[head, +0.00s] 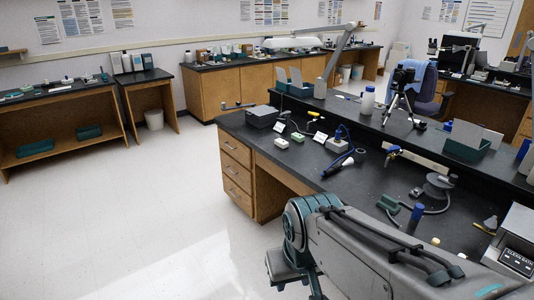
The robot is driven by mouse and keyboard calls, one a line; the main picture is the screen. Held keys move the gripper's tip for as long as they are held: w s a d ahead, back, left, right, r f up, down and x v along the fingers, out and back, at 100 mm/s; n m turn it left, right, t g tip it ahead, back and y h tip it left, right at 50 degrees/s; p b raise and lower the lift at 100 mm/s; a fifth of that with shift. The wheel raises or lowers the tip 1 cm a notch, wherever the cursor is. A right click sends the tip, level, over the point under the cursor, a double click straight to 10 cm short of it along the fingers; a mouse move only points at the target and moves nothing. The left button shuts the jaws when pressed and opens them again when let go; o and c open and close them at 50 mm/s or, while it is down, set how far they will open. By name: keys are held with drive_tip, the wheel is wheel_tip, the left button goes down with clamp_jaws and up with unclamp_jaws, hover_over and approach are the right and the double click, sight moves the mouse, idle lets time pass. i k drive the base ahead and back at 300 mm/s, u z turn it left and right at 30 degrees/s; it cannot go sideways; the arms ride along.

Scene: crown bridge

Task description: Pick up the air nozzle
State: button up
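A blue and dark hand piece (338,168) lies on the black bench, with a thin blue hose looping up beside it. It looks like the air nozzle, but it is small and I cannot be sure. A small blue and yellow fitting (392,152) sits farther right by the raised shelf. My own grey and teal arm fills the bottom middle and right, in front of the bench. Its far end hangs down beside the bench. I see no gripper fingers and nothing held.
The black bench (270,140) carries a dark box (262,116), small grey-white devices (297,137), a teal block (388,203), a blue-capped bottle (415,218) and a white bath unit (515,245). A tripod (402,95) stands on the raised shelf. The pale floor at left is clear.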

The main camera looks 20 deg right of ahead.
sight(333, 169)
drive_tip(key=u, duration=0.1)
drive_tip(key=i, duration=1.5)
drive_tip(key=z, duration=1.15)
drive_tip(key=i, duration=0.9)
drive_tip(key=z, duration=0.6)
